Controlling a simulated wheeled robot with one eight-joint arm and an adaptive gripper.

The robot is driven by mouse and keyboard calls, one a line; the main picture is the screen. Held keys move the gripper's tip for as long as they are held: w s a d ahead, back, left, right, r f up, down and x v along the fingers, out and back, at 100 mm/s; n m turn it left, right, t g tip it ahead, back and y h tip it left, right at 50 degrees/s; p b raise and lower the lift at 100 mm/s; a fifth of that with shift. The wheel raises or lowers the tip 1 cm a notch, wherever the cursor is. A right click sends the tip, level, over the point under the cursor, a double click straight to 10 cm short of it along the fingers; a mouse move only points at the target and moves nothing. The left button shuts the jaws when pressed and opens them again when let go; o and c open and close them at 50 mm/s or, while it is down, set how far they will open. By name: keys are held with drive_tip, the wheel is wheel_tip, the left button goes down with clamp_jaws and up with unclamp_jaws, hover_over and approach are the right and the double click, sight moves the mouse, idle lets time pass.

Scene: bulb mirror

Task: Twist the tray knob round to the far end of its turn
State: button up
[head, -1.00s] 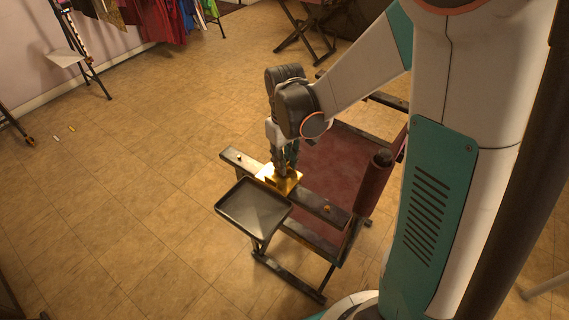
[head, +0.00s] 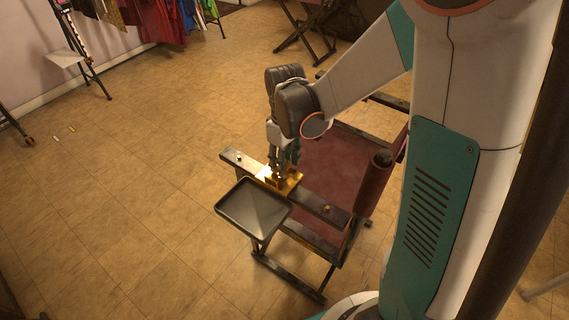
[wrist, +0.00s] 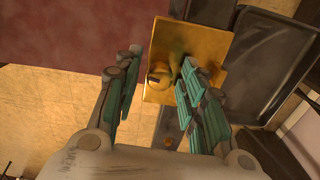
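The brass plate (head: 292,186) sits on the chair's near arm rail beside the black tray (head: 253,207). In the wrist view the plate (wrist: 212,42) carries a rounded brass knob (wrist: 159,76) with a dull upright piece beside it. My gripper (head: 281,172) points down over the plate. In the wrist view my gripper (wrist: 160,62) has its fingers apart, with the knob in the gap. The right finger overlaps the knob's right side in the picture; I cannot tell whether it touches. The left finger is clear of it. In the head view my fingers hide the knob.
The tray (wrist: 255,62) lies right of the plate in the wrist view. A dark red chair seat (head: 335,170) is behind the rail. A small brass piece (head: 326,209) is farther along the rail. Clothes (head: 165,18) hang at the back. The floor at left is mostly clear.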

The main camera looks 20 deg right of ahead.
drive_tip(key=shift+r+p, duration=2.95)
drive_tip(key=shift+r, duration=1.05)
drive_tip(key=shift+s+r, duration=0.1)
drive_tip(key=shift+r, duration=0.15)
drive_tip(key=s+r+m+t, duration=0.6)
drive_tip(key=s+r+t, duration=0.1)
drive_tip(key=s+r, duration=0.6)
drive_tip(key=shift+s+r, duration=0.2)
drive_tip(key=shift+s, duration=0.4)
